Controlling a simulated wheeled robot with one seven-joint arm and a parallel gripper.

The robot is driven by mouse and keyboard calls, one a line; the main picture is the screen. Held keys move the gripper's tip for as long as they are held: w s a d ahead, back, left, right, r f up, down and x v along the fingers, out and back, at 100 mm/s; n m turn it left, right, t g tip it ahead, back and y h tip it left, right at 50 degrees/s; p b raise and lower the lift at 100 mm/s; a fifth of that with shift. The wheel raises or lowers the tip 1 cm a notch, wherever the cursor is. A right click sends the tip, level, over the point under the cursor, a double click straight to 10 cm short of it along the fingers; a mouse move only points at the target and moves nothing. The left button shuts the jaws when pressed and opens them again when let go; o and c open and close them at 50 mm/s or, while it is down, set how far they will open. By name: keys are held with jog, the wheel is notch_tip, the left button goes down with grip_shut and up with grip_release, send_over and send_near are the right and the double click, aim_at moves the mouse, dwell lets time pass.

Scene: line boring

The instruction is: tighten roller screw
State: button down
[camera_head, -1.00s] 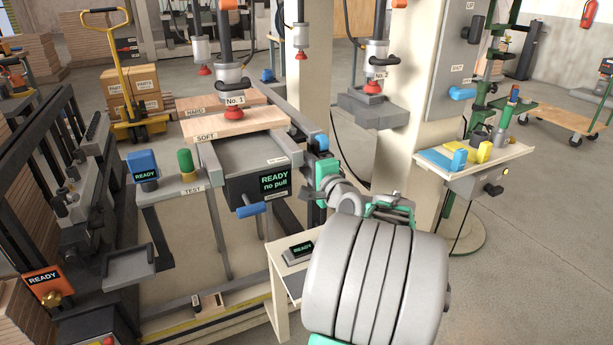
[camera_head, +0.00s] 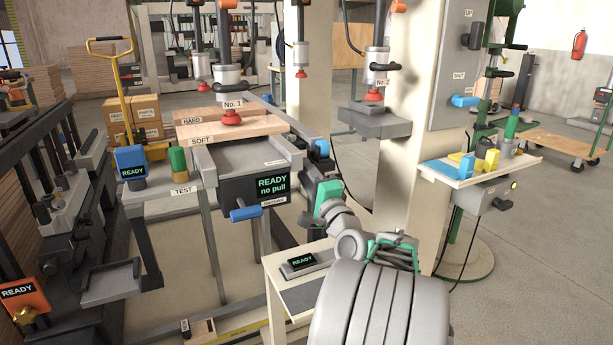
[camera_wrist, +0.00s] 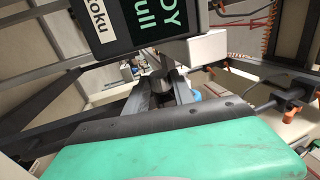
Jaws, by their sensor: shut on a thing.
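A test unit with the display "READY no pull" (camera_head: 271,186) stands in the middle of the head view. A blue handle (camera_head: 246,213) on a grey shaft sticks out at its front. My gripper's teal body (camera_head: 328,199) is just right of the unit. In the wrist view my gripper's fingers (camera_wrist: 162,93) are shut on a dark round part (camera_wrist: 161,84), mostly hidden between them. I cannot tell exactly what it is. The same display (camera_wrist: 125,20) shows close by at the top. The roller screw cannot be made out with certainty.
A blue "READY" tool (camera_head: 131,163) and a green-topped item (camera_head: 178,161) stand on the TEST shelf. A small "READY" box (camera_head: 302,261) is on a low stand before me. At right a shelf (camera_head: 455,175) holds several coloured items. Open floor lies at far right.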

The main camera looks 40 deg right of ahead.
jog(key=c, duration=1.1)
grip_release()
jog(key=shift+o, duration=0.2)
jog(key=v, duration=0.8)
